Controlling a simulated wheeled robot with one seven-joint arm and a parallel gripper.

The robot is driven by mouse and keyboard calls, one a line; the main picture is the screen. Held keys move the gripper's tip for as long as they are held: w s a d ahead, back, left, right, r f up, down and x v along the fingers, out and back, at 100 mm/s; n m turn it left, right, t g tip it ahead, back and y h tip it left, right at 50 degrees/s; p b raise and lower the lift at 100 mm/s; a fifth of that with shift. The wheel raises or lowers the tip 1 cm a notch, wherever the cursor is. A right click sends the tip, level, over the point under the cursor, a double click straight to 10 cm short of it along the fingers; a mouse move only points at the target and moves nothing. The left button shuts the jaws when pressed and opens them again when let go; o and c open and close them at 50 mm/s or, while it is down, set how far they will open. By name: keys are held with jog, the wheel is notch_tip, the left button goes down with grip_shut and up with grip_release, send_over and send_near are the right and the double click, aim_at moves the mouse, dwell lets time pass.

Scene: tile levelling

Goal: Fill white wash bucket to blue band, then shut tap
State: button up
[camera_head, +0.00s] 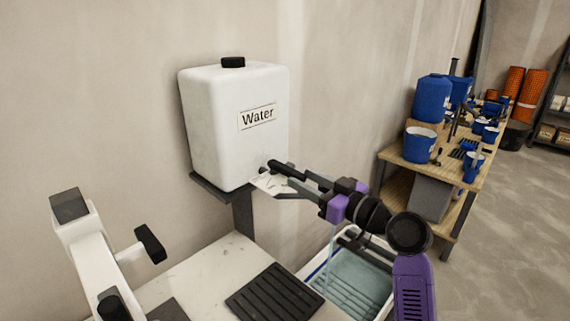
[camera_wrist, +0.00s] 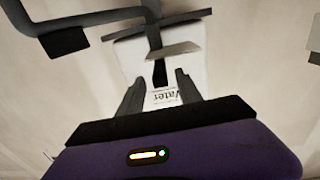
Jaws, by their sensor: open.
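The white water tank (camera_head: 212,125) has a black cap and a "Water" label, and stands on a wall bracket. My gripper (camera_head: 274,175) is at the tap at the tank's lower front. In the wrist view its fingers (camera_wrist: 159,90) are apart, with a dark tap part (camera_wrist: 159,71) beyond and between them. I cannot tell whether they touch it. A thin pale-blue stream (camera_head: 328,252) falls below the gripper into the white wash bucket (camera_head: 309,270). Bluish water (camera_head: 352,283) shows inside over ribs. A blue band lines the bucket's wall; my arm hides part of the bucket, and the level against the band is unclear.
A pale worktop (camera_head: 205,268) with a dark ribbed mat (camera_head: 274,291) lies left of the bucket. A wooden workbench (camera_head: 396,155) with blue buckets and tools stands at the right by the wall. Open floor (camera_head: 515,215) lies right of it.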

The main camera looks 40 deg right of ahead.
aim_at(284, 166)
jog(key=w+p, duration=0.1)
jog(key=w, duration=0.6)
jog(key=shift+w, duration=0.25)
jog(key=shift+c, duration=0.4)
grip_shut()
dwell(0.8)
